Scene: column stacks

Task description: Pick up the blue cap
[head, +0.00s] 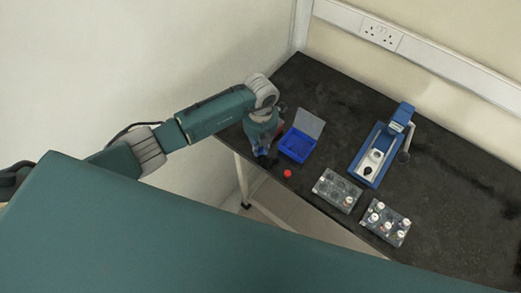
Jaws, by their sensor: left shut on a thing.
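My left gripper (266,161) reaches down at the left end of the black bench, just left of the open blue box. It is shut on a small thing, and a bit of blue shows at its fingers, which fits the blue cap. The cap's outline is mostly hidden by the fingers and too small to make out. A red cap (287,173) lies on the bench close to the right of the gripper, near the front edge. My right gripper is not in view.
The blue box (297,146) has its clear lid raised. Two clear racks (338,190) (386,222) stand near the front edge, the right one with several white-capped vials. A blue-and-white device (379,154) stands behind them. The bench's right part (455,210) is mostly clear.

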